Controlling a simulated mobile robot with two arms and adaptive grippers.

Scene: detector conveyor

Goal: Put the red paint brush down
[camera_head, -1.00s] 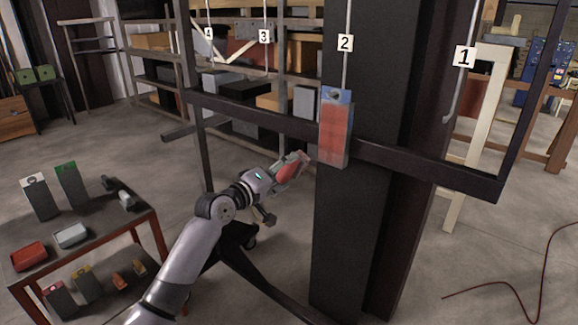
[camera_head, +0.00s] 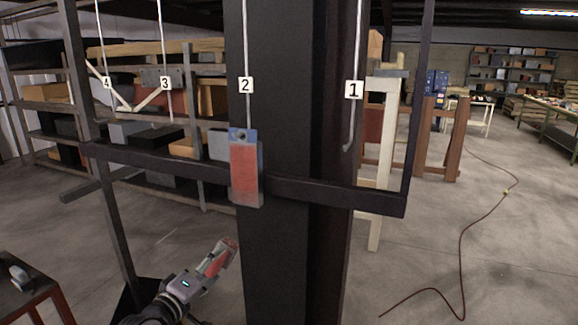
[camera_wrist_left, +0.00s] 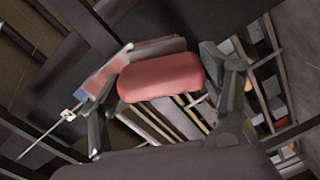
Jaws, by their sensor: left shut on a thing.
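My left gripper (camera_head: 205,272) is at the bottom of the head view, left of a wide dark post. It is shut on the red paint brush (camera_head: 217,260), which points up and to the right. In the left wrist view the brush's rounded red part (camera_wrist_left: 160,78) sits between the two fingers of the gripper (camera_wrist_left: 165,95). The brush is held in the air. Its bristles cannot be made out clearly. My right gripper is not in view.
A block with a red face and blue top (camera_head: 245,170) hangs on hook 2, above and right of the gripper. The dark frame bar (camera_head: 320,192) crosses behind it. A small table (camera_head: 25,290) shows at bottom left. Hook 1 (camera_head: 350,130) is empty.

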